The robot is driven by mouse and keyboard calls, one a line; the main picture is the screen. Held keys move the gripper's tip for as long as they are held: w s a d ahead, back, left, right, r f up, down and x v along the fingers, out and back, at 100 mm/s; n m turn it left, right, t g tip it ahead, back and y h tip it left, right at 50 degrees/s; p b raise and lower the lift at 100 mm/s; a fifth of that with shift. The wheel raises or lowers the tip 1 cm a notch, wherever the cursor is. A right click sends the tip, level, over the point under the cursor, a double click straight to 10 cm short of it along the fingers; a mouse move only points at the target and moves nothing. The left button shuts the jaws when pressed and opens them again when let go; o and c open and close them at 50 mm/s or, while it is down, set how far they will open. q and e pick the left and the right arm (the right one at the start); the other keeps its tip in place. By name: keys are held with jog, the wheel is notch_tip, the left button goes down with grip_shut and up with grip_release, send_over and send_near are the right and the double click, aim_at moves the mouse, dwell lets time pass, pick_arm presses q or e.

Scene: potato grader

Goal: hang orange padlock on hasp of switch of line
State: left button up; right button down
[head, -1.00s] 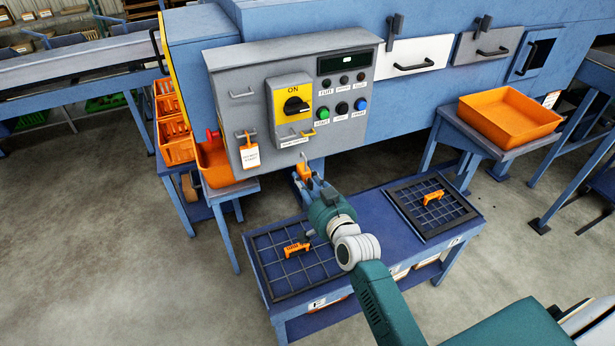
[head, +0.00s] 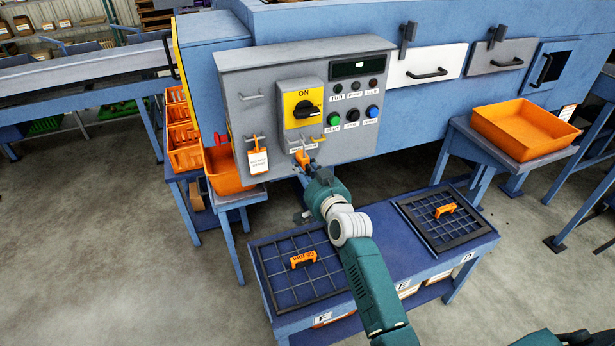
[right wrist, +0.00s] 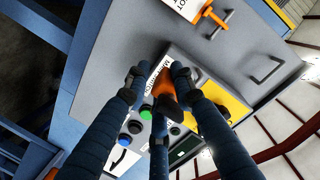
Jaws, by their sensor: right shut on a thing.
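The orange padlock (head: 302,158) is in my right gripper (head: 314,171), near the lower edge of the grey control panel. In the right wrist view the fingers (right wrist: 157,78) close around its orange body (right wrist: 179,87). Its shackle is hard to make out there. The switch (head: 303,108) is a black knob on a yellow plate marked ON, just above the padlock. A small yellow bar (head: 318,139), perhaps the hasp, sits below the plate's right side. I cannot tell whether the padlock touches the switch fittings. My left gripper is not in view.
A white tag (head: 257,161) hangs from an orange piece on the panel's left. Green and blue buttons (head: 372,112) sit right of the switch. Two grids with orange handles (head: 304,259) lie on the low blue table (head: 385,235). An orange tray (head: 518,128) stands at right.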

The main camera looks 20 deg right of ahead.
jog(key=shift+w+b, duration=1.4)
jog(key=shift+w, duration=0.65)
jog(key=shift+f+b, duration=0.3)
jog(key=shift+f, duration=0.3)
jog(key=c, duration=1.4)
grip_release()
jog(key=shift+s, duration=0.1)
jog(key=shift+f, duration=0.1)
